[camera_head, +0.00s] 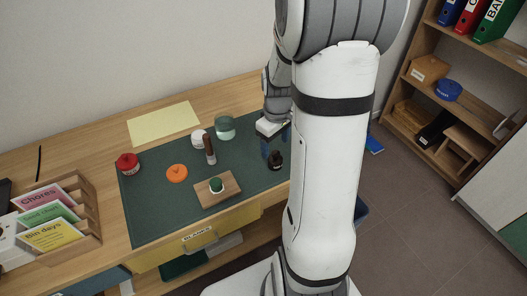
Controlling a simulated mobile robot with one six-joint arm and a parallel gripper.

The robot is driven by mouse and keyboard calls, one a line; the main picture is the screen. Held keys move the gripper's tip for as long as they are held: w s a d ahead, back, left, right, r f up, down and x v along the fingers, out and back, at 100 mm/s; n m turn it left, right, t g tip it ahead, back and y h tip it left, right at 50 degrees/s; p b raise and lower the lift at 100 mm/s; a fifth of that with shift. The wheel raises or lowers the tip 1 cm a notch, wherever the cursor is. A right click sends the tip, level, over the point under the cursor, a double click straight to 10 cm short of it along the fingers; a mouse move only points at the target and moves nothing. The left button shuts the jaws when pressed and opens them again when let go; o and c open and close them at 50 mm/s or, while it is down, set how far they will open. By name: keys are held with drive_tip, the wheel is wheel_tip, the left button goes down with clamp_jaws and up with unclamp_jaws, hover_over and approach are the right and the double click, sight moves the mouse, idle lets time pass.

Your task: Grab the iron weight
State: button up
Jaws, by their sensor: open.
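A small dark weight-like object (276,160) with a narrow top stands upright near the right end of the green desk mat (150,212). It looks like the iron weight, but its material is hard to tell at this size. My gripper (274,144) points down just above and behind this object, with its jaws open and nothing seen between them. My arm hides part of the gripper and the right side of the desk. Whether the fingers touch the dark object cannot be told.
On the mat are a brown upright bottle-like item (210,151), a white jar (198,138), a pale green glass (225,128), an orange disc (177,173), a red-lidded pot (128,164) and a wooden block (209,197) with a green-topped item. A card rack (92,215) stands left.

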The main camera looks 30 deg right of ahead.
sight(275, 159)
drive_tip(key=f, duration=0.8)
drive_tip(key=shift+d+f, duration=0.1)
drive_tip(key=shift+d, duration=0.1)
drive_tip(key=c, duration=1.4)
